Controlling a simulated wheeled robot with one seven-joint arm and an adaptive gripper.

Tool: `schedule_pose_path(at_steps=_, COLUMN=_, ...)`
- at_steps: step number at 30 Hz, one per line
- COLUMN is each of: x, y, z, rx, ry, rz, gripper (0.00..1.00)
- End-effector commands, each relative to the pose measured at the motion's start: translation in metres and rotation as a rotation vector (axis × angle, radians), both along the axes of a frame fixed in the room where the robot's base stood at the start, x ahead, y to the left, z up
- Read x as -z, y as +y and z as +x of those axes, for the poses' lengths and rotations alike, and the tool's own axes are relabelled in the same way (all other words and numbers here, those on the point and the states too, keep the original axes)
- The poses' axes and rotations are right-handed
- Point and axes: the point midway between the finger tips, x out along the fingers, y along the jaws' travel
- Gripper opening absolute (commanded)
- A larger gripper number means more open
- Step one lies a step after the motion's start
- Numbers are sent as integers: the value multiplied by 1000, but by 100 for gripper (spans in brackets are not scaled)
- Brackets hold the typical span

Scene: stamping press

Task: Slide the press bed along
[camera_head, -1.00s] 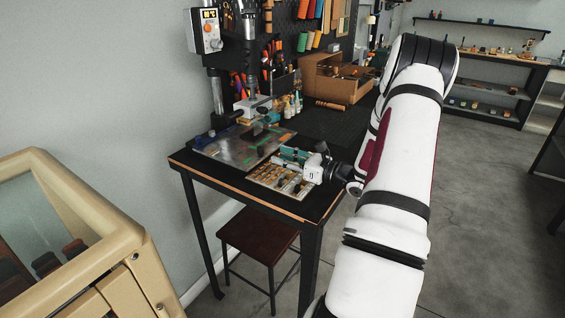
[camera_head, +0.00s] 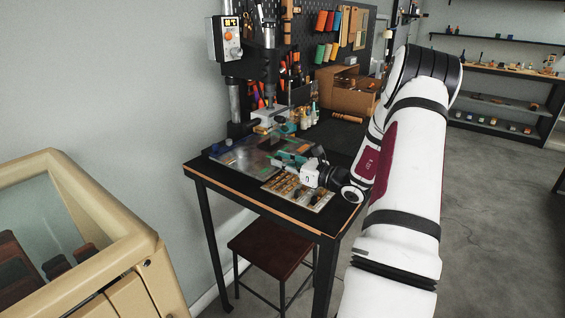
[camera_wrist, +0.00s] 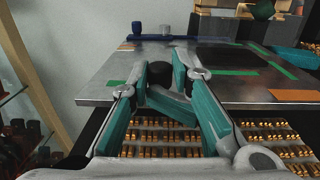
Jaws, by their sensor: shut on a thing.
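The press bed (camera_head: 238,157) is a flat grey metal plate with green and orange strips and a dark square, lying on the black table under the press. It also fills the upper middle of the wrist view (camera_wrist: 125,72). A round black knob (camera_wrist: 160,72) sits at its near edge. My gripper (camera_head: 276,160) reaches in from the right, low over the table. In the wrist view its teal fingers (camera_wrist: 161,75) are closed in around the knob. The fingers partly hide the knob and the bed's near edge.
A tray of small brass pieces (camera_head: 297,192) lies under my gripper at the table's near edge. The press column (camera_head: 235,100) and head stand behind the bed. A cardboard box (camera_head: 345,92) is at the back. A brown stool (camera_head: 268,245) stands below.

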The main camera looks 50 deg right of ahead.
Motion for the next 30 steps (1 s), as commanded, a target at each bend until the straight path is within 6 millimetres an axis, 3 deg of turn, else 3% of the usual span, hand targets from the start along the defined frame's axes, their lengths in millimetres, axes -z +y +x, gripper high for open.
schedule_pose_path(at_steps=30, x=1, y=-9, z=-66, rx=0, ry=5, rz=1, gripper=0)
